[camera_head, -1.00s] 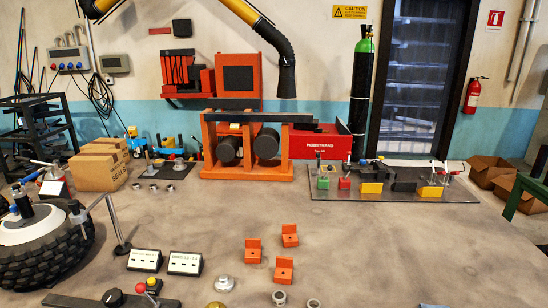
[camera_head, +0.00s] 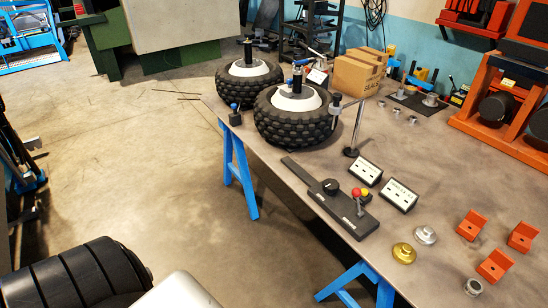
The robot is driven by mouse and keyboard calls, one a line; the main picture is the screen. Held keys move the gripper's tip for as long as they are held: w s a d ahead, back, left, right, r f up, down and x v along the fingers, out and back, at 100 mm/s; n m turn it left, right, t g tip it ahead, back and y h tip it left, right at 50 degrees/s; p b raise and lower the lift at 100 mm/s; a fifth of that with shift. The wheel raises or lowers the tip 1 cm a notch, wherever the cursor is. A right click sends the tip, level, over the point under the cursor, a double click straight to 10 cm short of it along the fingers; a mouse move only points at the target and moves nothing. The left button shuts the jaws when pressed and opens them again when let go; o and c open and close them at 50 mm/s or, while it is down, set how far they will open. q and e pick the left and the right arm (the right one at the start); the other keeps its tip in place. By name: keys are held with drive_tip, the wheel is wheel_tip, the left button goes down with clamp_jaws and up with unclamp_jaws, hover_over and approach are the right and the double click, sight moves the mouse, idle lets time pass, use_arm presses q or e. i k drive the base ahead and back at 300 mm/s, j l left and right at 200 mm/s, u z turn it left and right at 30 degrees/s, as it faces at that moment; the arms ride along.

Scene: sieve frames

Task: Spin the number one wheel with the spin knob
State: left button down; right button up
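Two black tyred wheels with white hubs lie flat at the left end of the table. The nearer wheel (camera_head: 296,116) carries an upright dark post with a blue part. The farther wheel (camera_head: 248,74) has a similar dark post. I cannot read which is number one. A black round knob (camera_head: 331,187) sits on a long dark panel (camera_head: 311,180) at the table's front edge, beside a lever with red and yellow balls (camera_head: 360,194). I cannot tell from its markings whether this is the spin knob. Neither of my grippers is in view.
Two white labelled boxes (camera_head: 367,171) (camera_head: 399,195) stand near the panel. Gold (camera_head: 404,253) and silver (camera_head: 426,235) round pieces and orange blocks (camera_head: 471,224) are at right. A thin post (camera_head: 355,128) stands beside the nearer wheel. Open floor (camera_head: 165,170) lies left of the table.

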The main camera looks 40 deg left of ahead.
sight(330, 186)
drive_tip(key=u, duration=0.8)
